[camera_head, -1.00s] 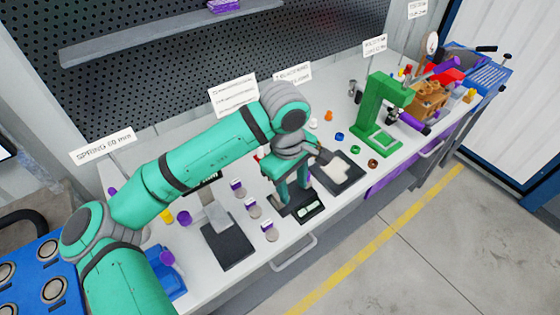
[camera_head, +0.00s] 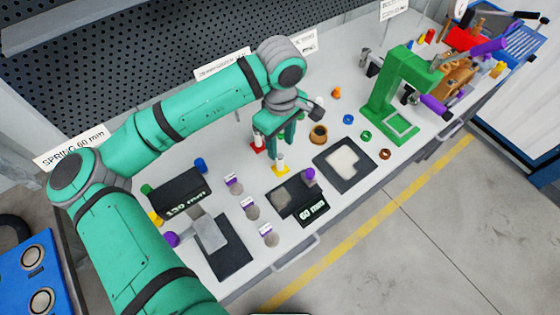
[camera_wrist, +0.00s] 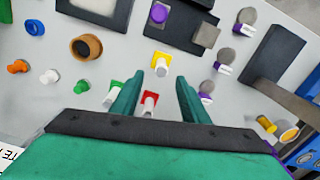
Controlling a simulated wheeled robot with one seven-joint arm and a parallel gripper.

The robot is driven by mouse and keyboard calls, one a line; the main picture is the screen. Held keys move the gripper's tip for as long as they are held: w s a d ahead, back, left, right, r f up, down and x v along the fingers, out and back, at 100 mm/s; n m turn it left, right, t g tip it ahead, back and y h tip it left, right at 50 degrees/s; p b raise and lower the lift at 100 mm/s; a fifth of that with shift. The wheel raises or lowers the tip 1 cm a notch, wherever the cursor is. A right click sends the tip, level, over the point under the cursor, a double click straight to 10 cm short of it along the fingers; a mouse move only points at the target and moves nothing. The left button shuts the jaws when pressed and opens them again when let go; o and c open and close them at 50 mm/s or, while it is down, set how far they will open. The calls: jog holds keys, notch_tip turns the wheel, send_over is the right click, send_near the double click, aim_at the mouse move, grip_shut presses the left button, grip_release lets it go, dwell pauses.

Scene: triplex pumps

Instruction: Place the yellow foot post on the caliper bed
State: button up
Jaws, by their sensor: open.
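The yellow foot post (camera_head: 281,164) is a white upright post on a square yellow foot, standing on the bench behind the caliper. It also shows in the wrist view (camera_wrist: 160,63), just beyond my fingertips. My gripper (camera_head: 277,141) is open and points down over the posts, with nothing held. The wrist view also shows my gripper (camera_wrist: 160,82) with its fingers spread. The caliper bed (camera_head: 283,198) is a dark plate nearer the bench front, beside a display reading 60 mm. A purple round piece (camera_head: 310,174) is at its back right corner.
A red-foot post (camera_wrist: 149,103) and a green-foot post (camera_wrist: 111,95) stand close to my fingers. Several purple-labelled round pieces (camera_head: 252,212) lie left of the caliper. A dark tray (camera_head: 347,178) and a green press (camera_head: 388,115) stand to the right.

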aim_at(280, 155)
jog(key=shift+s+f, duration=0.15)
jog(key=shift+f, duration=3.1)
jog(key=shift+c, duration=0.6)
grip_shut()
